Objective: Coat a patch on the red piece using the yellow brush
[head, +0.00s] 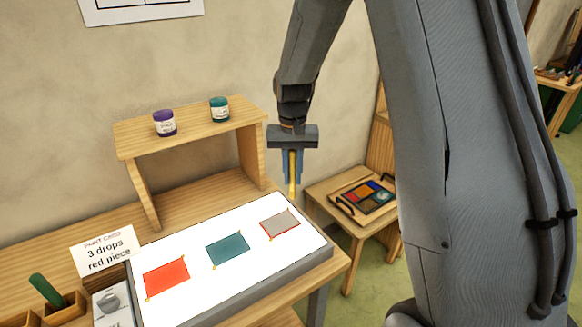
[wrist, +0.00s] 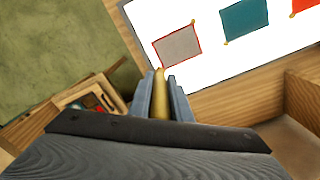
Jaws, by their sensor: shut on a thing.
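My gripper (head: 291,181) is shut on the yellow brush (wrist: 160,97), which points down between the fingers. It hangs in the air beyond the far right corner of the white lit panel (head: 195,290), near the grey piece with a red edge (head: 281,224). The red piece (head: 166,277) lies flat at the left of the panel, well away from the brush. It shows only in part at the top right of the wrist view (wrist: 304,6). The brush tip appears apart from any piece.
A teal piece (head: 228,249) lies mid-panel. A wooden shelf (head: 190,127) behind holds a purple jar (head: 164,124) and a teal jar (head: 219,110). A card (head: 105,252) reads "3 drops red piece". A stool (head: 330,197) with a colour tray (head: 364,197) stands right.

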